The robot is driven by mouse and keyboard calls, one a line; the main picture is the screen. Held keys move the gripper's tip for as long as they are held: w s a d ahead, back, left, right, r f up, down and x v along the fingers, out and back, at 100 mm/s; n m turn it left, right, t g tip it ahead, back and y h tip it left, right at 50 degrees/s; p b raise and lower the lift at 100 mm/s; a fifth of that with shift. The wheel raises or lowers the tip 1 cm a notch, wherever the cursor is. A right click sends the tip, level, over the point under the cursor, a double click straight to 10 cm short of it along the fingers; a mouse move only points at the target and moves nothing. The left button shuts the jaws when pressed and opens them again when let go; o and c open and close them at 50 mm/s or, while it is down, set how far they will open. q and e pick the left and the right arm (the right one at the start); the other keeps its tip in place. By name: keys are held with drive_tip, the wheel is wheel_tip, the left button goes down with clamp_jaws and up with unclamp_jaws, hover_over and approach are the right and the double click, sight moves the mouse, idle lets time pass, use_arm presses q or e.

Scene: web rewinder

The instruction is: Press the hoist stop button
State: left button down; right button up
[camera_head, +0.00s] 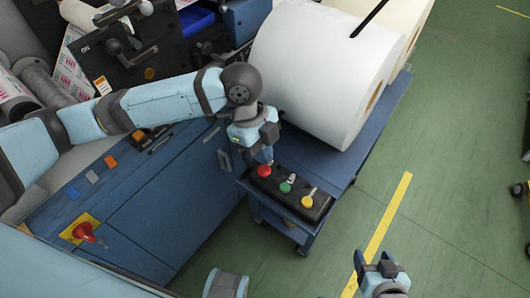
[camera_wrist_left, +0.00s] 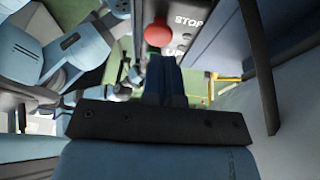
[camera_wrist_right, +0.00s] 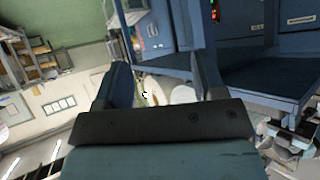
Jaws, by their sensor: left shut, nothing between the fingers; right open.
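A black button box (camera_head: 310,207) sits on the blue cart by the white roll, with a red button (camera_head: 264,171), a green button (camera_head: 285,188) and a yellow button (camera_head: 307,202). In the left wrist view the red button (camera_wrist_left: 158,33) is beside the white lettering STOP (camera_wrist_left: 189,21). My left gripper (camera_head: 264,157) is shut and empty, pointing down just above the red button. Its closed fingers (camera_wrist_left: 163,62) end close to the button; I cannot tell whether they touch it. My right gripper (camera_head: 378,266) is open and empty over the floor, well away from the box.
A large white roll (camera_head: 315,75) lies on the blue cart (camera_head: 375,125) behind the box. A blue cabinet (camera_head: 165,215) carries another red knob (camera_head: 83,231) on a yellow plate at the left. The green floor (camera_head: 450,180) on the right is mostly clear, with a yellow line (camera_head: 385,225).

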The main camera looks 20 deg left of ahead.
sight(262, 168)
use_arm(q)
wheel_tip(262, 168, down, 2)
drive_tip(key=shift+s+a+b, duration=0.1)
drive_tip(key=shift+b, duration=0.65)
drive_tip(key=shift+s+f+b, duration=0.1)
drive_tip(key=shift+f+b, duration=0.1)
drive_tip(key=shift+b, duration=0.15)
use_arm(e)
drive_tip(key=shift+s+d+f+n, duration=0.1)
drive_tip(key=shift+d+f+n, duration=0.15)
drive_tip(key=shift+f, duration=0.25)
drive_tip(key=shift+a+r, duration=0.1)
drive_tip(key=shift+r, duration=0.05)
use_arm(q)
drive_tip(key=shift+f+p, duration=0.15)
drive_tip(key=shift+p, duration=0.25)
drive_tip(key=shift+f+p, duration=0.4)
drive_tip(key=shift+f, duration=0.55)
